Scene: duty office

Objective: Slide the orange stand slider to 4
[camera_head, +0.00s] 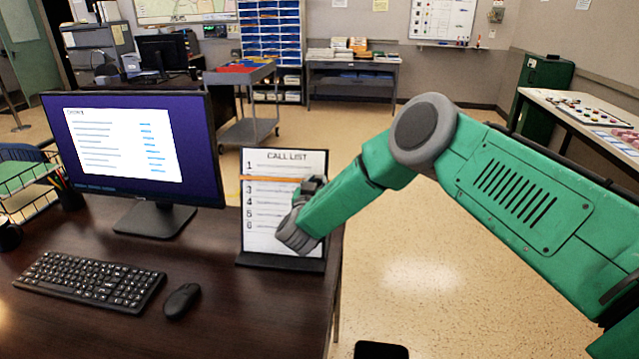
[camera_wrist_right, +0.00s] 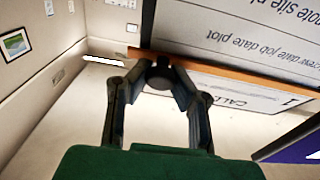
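The call list stand (camera_head: 262,240) is upright on the desk with numbered rows. Its orange slider (camera_head: 262,178) is a thin bar across the board, level with row 2, between rows 1 and 3. The right wrist view shows the orange slider (camera_wrist_right: 240,77) close up, with a dark round knob (camera_wrist_right: 160,77) at its end. My right gripper (camera_head: 312,187) is at the board's right edge. In the right wrist view its fingers (camera_wrist_right: 160,82) flank the knob on both sides and look closed on it. My left gripper is not in view.
A monitor (camera_head: 135,130) stands left of the board, with a keyboard (camera_head: 90,282) and mouse (camera_head: 181,300) in front. The desk's right edge (camera_head: 336,270) is just right of the stand. Open floor lies beyond it.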

